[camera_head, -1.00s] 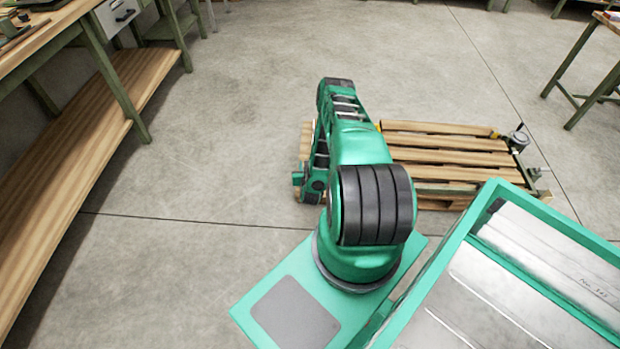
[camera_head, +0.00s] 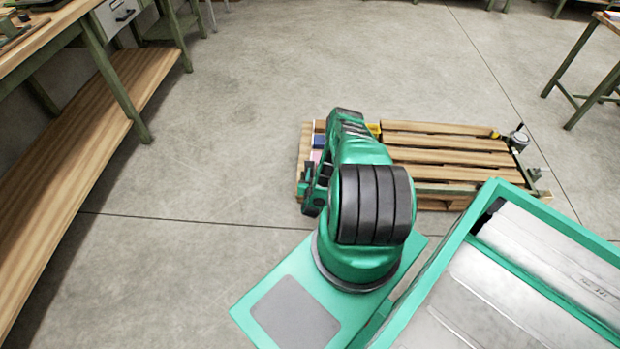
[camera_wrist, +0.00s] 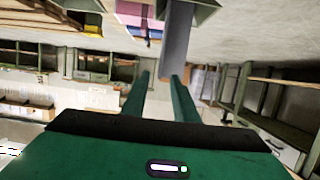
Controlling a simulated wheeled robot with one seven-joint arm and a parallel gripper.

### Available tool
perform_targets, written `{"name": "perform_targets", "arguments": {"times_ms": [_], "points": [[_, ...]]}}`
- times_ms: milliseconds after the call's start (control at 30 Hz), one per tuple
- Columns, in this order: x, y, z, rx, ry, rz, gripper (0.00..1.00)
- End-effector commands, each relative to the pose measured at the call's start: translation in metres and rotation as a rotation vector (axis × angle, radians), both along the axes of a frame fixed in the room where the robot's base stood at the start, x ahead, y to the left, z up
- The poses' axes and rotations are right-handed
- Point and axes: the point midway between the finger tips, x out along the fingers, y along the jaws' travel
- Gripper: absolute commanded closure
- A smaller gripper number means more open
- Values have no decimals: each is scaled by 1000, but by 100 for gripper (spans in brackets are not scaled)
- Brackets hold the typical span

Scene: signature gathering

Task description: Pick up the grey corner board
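In the wrist view, the two green fingers of my gripper (camera_wrist: 160,78) stand apart with a visible gap between them. A long flat grey piece (camera_wrist: 177,38), which looks like the grey corner board, comes down from the top edge to near the right fingertip. Its near end is partly behind that fingertip, and I cannot tell whether they touch. No grip on it shows. In the head view my own arm covers the space around the gripper, and I cannot make out the grey board there.
A wooden pallet (camera_head: 447,158) lies on the floor beyond my arm. A blue item (camera_head: 318,139) and a pink item (camera_head: 315,155) sit at its left end. A workbench with a low wooden shelf (camera_head: 75,165) runs along the left. The concrete floor between is clear.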

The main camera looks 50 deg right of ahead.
Motion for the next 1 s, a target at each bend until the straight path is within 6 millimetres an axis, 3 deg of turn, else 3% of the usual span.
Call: {"name": "perform_targets", "arguments": {"times_ms": [300, 567, 600, 700, 1000], "points": [[24, -31, -10, -2, -1, 0, 73], [26, -33, -11, 0, 0, 0, 73], [26, -33, -11, 0, 0, 0, 76], [26, -33, -11, 0, 0, 0, 100], [26, -33, -11, 0, 0, 1, 100]]}}
